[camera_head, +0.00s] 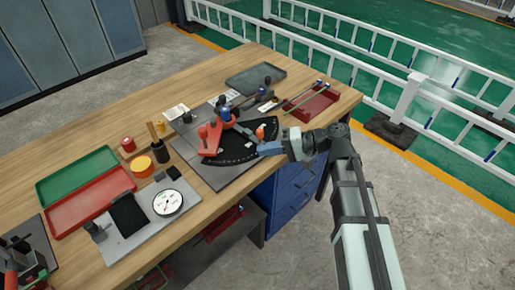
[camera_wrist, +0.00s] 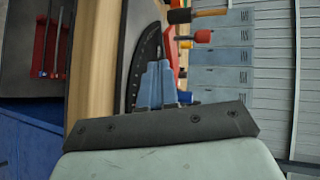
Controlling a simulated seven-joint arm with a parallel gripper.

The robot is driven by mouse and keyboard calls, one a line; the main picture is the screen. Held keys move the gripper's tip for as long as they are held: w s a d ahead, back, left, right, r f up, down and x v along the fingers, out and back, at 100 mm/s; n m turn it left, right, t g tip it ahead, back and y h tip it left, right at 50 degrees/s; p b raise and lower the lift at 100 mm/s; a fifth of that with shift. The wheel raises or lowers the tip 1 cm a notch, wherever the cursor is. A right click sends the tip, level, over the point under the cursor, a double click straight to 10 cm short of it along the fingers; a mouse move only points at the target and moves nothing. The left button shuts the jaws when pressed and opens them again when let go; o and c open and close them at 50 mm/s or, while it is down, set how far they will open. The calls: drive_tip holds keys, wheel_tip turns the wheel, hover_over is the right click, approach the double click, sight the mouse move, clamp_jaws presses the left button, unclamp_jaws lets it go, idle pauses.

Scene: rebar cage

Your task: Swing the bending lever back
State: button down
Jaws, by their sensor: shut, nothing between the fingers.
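The bending rig lies on the workbench (camera_head: 120,109), with a black quadrant plate (camera_head: 236,151) carrying a marked scale, a red block (camera_head: 209,137) and a blue-topped pivot (camera_head: 226,114). The bending lever (camera_head: 243,131) appears as a grey bar running from the pivot toward an orange-red knob (camera_head: 260,132) near my fingers. My gripper (camera_head: 262,149) is at the plate's right edge, blue fingers shut and empty, close to the knob. I cannot tell whether they touch it. In the wrist view the shut fingers (camera_wrist: 158,84) stand in front of the curved black plate (camera_wrist: 147,58); the lever is not clear there.
A red tray (camera_head: 318,104) with rods lies right of the rig, and a dark grey tray (camera_head: 255,77) behind it. Green (camera_head: 76,175) and red (camera_head: 90,201) trays and a dial gauge (camera_head: 168,203) are at left. Blue drawers (camera_head: 290,190) stand below the bench edge.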

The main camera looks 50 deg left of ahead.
approach(200, 151)
drive_tip(key=shift+s+d+f, duration=0.1)
drive_tip(key=shift+d+f, duration=0.15)
drive_tip(key=shift+f, duration=0.35)
drive_tip(key=shift+d+f, duration=0.2)
drive_tip(key=shift+f, duration=0.45)
drive_tip(key=shift+s+a, duration=0.55)
drive_tip(key=shift+a, duration=0.05)
drive_tip(key=shift+s, duration=0.1)
drive_tip(key=shift+s+a+m+t+y, duration=0.4)
drive_tip(key=shift+s+m+y, duration=0.1)
drive_tip(key=shift+s, duration=0.1)
drive_tip(key=s+a+m+t+y, duration=0.1)
drive_tip(key=a+t, duration=0.1)
drive_tip(key=s+a+m+t+y, duration=0.1)
drive_tip(key=s+a+m+t, duration=0.1)
drive_tip(key=shift+m, duration=0.3)
drive_tip(key=shift+s+a, duration=0.35)
drive_tip(key=shift+a, duration=0.65)
drive_tip(key=shift+s+a, duration=0.3)
drive_tip(key=shift+a, duration=0.65)
drive_tip(key=shift+s+a, duration=0.35)
drive_tip(key=shift+a, duration=0.65)
drive_tip(key=shift+a, duration=0.1)
drive_tip(key=v, duration=1.4)
